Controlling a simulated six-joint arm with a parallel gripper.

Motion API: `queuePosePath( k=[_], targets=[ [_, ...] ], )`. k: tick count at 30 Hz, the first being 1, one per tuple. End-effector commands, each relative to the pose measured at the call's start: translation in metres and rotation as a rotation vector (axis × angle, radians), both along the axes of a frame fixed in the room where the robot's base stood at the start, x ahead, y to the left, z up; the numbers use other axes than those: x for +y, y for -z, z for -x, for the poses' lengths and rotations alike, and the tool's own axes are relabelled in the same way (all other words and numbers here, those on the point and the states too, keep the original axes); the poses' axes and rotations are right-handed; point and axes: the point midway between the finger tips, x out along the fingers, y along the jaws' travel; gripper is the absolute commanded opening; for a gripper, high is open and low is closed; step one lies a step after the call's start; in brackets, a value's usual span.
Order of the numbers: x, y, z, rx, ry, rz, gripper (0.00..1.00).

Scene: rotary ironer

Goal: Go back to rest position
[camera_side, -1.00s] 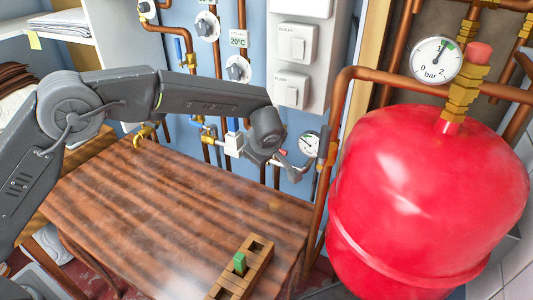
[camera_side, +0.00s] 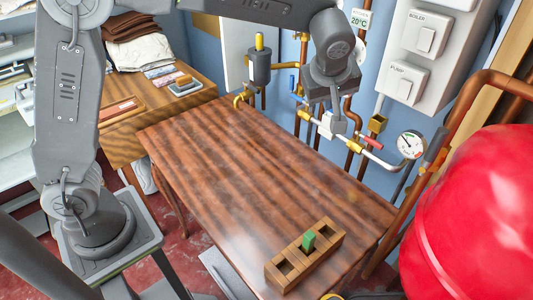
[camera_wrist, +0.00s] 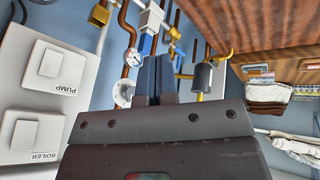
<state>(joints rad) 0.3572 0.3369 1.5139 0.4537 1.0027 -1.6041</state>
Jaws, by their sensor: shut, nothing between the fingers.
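My gripper (camera_side: 338,112) hangs in the air above the far right part of the wooden table, in front of the pipes on the blue wall. In the wrist view its two fingers (camera_wrist: 156,78) are together, with nothing between them. My arm reaches across from the left, bent at the elbow. The side view does not show the fingertips clearly against the pipes.
The wooden table (camera_side: 215,165) is mostly bare. A wooden block holder (camera_side: 287,270) with a green block (camera_side: 308,240) stands at its front right. A red tank (camera_side: 470,220) is at right. Pipes with a gauge (camera_side: 411,144) and a switch box (camera_side: 425,38) line the wall.

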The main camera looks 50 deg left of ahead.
Motion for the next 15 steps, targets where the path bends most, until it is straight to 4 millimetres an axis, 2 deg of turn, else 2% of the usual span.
queuePosePath(
  k=[1,6,11,15],
  targets=[
    [0.016,-0.015,0.018,0.016,0.054,-0.007,0.00],
    [0.055,-0.041,0.081,0.074,0.285,-0.049,0.00],
    [0.082,-0.049,0.145,0.099,0.506,-0.093,0.00],
    [0.097,-0.043,0.198,0.100,0.694,-0.143,0.00]
  ],
)
